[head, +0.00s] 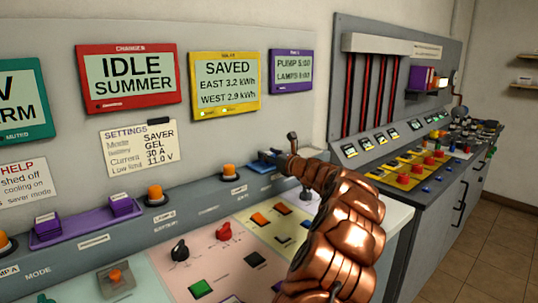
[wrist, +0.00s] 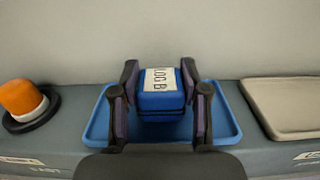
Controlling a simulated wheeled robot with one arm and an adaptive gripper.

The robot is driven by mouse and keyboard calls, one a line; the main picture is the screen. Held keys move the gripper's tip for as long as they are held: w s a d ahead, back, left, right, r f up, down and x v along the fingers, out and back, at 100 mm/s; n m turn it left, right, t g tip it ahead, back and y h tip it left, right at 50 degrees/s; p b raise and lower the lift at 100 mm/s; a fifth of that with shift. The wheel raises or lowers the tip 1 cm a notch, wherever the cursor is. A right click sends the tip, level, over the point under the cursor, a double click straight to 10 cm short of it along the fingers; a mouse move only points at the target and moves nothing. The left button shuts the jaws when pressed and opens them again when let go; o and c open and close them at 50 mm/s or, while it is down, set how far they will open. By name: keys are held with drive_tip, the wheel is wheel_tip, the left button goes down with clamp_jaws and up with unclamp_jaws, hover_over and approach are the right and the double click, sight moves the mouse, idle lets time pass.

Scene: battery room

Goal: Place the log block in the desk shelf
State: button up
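The log block is a blue block (wrist: 161,102) with a pale label reading "LOG B". It sits in or just above a blue tray (wrist: 228,125) on the grey ledge. My gripper (wrist: 159,75) has one dark finger on each side of the block, its tips close against the block's sides; whether they press on it I cannot tell. In the head view my gripper (head: 278,157) is at the ledge, and a bit of the blue tray (head: 262,166) shows beside it. A small shelf (head: 428,93) with purple items is on the far grey panel; I cannot tell if it is the desk shelf.
An orange button (wrist: 24,100) stands left of the tray and a beige tray (wrist: 290,105) lies right of it. Below the ledge is a control desk (head: 150,285) with knobs and switches. A second console (head: 425,170) stands at the right. Tiled floor (head: 490,240) is clear.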

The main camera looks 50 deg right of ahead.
drive_tip(key=o, duration=0.4)
drive_tip(key=shift+o, duration=0.2)
drive_tip(key=shift+r, duration=0.1)
drive_tip(key=shift+r, duration=0.2)
drive_tip(key=s+a, duration=0.1)
drive_tip(key=s, duration=1.1)
drive_tip(key=shift+a, duration=0.2)
